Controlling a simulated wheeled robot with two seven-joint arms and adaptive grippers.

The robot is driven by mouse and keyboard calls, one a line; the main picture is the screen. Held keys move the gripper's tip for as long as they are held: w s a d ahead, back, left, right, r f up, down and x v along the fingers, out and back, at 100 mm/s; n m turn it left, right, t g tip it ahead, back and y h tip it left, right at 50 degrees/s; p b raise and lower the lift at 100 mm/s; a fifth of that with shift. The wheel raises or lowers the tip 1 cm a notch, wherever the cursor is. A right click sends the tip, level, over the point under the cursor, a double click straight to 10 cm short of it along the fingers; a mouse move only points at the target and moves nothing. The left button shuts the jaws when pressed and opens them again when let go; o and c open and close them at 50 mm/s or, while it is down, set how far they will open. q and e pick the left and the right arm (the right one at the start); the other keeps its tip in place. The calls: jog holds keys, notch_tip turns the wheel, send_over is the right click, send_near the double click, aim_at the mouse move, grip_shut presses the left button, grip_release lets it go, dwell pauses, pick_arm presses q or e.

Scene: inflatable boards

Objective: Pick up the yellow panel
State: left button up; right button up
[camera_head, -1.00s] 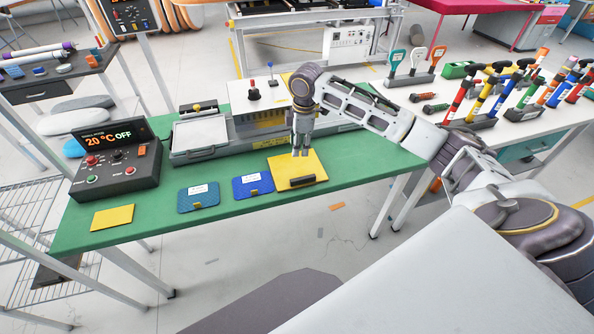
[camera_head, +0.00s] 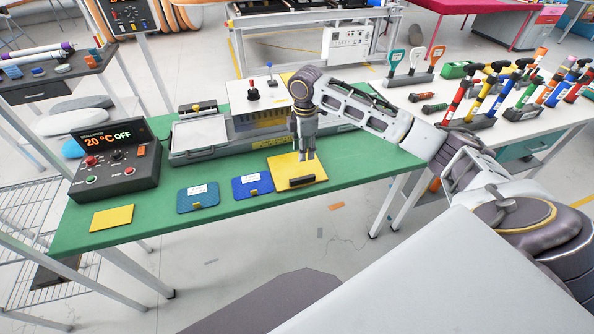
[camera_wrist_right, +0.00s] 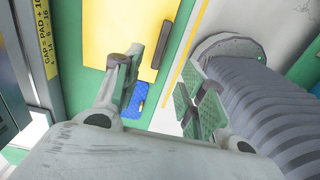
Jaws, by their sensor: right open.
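A square yellow panel (camera_head: 284,168) with a dark handle bar (camera_head: 302,180) lies flat on the green table top at its front right. My right gripper (camera_head: 307,157) hangs over the panel's right part, pointing down, behind the bar in the head view. In the right wrist view the gripper (camera_wrist_right: 165,95) is open, with nothing between its fingers. The yellow panel (camera_wrist_right: 108,30) and its dark bar (camera_wrist_right: 165,42) show beyond the fingers there. Whether the fingertips touch the panel I cannot tell. A smaller yellow piece (camera_head: 112,217) lies at the table's front left. My left gripper is not in view.
Two blue pads (camera_head: 198,197) (camera_head: 252,185) lie left of the panel on the green table (camera_head: 240,206). A control box (camera_head: 116,162) reading 20 °C OFF stands at left. A grey press-like device (camera_head: 205,135) stands behind. A tool rack (camera_head: 500,115) is on the white table at right.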

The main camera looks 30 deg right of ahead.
send_over(303, 177)
jog(key=shift+f, duration=3.95)
jog(key=shift+f, duration=0.15)
jog(key=shift+s+a+f+p, duration=0.1)
jog(key=shift+f+p, duration=0.1)
jog(key=shift+f, duration=1.05)
jog(key=shift+a+f+p, duration=0.1)
jog(key=shift+f+p, duration=0.1)
jog(key=shift+f, duration=1)
grip_shut()
